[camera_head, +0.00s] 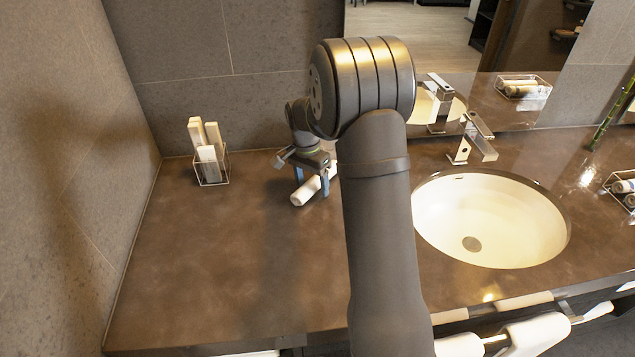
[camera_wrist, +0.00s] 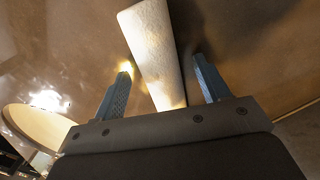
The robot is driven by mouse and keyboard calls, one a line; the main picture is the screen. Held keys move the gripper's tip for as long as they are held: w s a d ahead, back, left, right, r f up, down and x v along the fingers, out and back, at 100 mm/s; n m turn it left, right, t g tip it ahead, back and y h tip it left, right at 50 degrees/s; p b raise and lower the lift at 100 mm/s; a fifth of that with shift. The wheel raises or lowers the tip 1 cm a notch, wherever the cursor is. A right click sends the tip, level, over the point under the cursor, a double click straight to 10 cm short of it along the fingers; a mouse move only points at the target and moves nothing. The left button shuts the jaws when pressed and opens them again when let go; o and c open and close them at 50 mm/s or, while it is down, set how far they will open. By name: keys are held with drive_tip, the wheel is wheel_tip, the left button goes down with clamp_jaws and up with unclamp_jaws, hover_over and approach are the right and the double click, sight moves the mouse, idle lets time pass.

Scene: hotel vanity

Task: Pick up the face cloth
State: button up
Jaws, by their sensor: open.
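The face cloth (camera_head: 306,191) is a white roll lying on the brown counter, partly hidden by my gripper and arm in the head view. In the wrist view the cloth (camera_wrist: 154,50) runs from the top middle down between the two fingers. My gripper (camera_head: 311,184) is over the cloth. Whether the fingertips reach the counter I cannot tell.
A wire holder with white boxes (camera_head: 208,160) stands at the back left. A round white sink (camera_head: 490,220) with a chrome faucet (camera_head: 470,140) lies to the right. A rack of rolled items (camera_head: 622,190) is at the far right. The counter's front left is clear.

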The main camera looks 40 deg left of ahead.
drive_tip(key=shift+f, duration=0.15)
drive_tip(key=shift+c, duration=0.2)
drive_tip(key=c, duration=1.1)
